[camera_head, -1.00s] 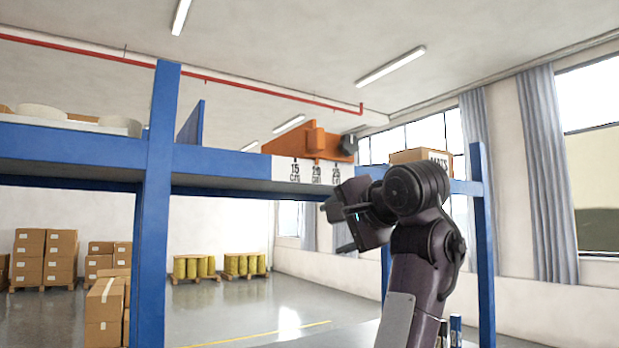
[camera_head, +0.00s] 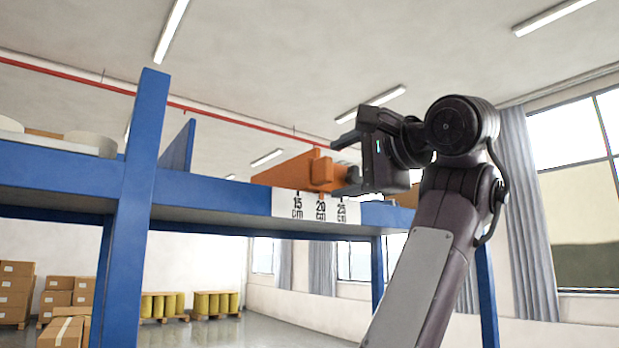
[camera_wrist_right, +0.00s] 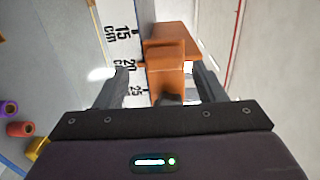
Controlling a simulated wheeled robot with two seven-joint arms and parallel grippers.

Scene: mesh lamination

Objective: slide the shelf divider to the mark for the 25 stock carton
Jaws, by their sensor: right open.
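The orange shelf divider (camera_head: 290,172) stands on the blue shelf (camera_head: 225,195), with its block-like grip (camera_head: 325,173) above the 20 cm mark on the white scale (camera_head: 312,207). The scale reads 15, 20 and 25 cm from left to right in the head view. My right gripper (camera_head: 340,166) is open at the right of the divider, level with its grip. In the right wrist view the divider (camera_wrist_right: 172,38) lies ahead, its grip (camera_wrist_right: 165,68) between the two spread fingers (camera_wrist_right: 160,80). I cannot tell whether the fingers touch it. My left gripper is out of view.
A blue upright (camera_head: 140,170) and a blue panel (camera_head: 178,147) stand left of the divider. White round items (camera_head: 92,142) lie on the shelf at far left. A carton at the right is mostly hidden behind my arm. Stacked boxes (camera_head: 70,292) stand on the floor.

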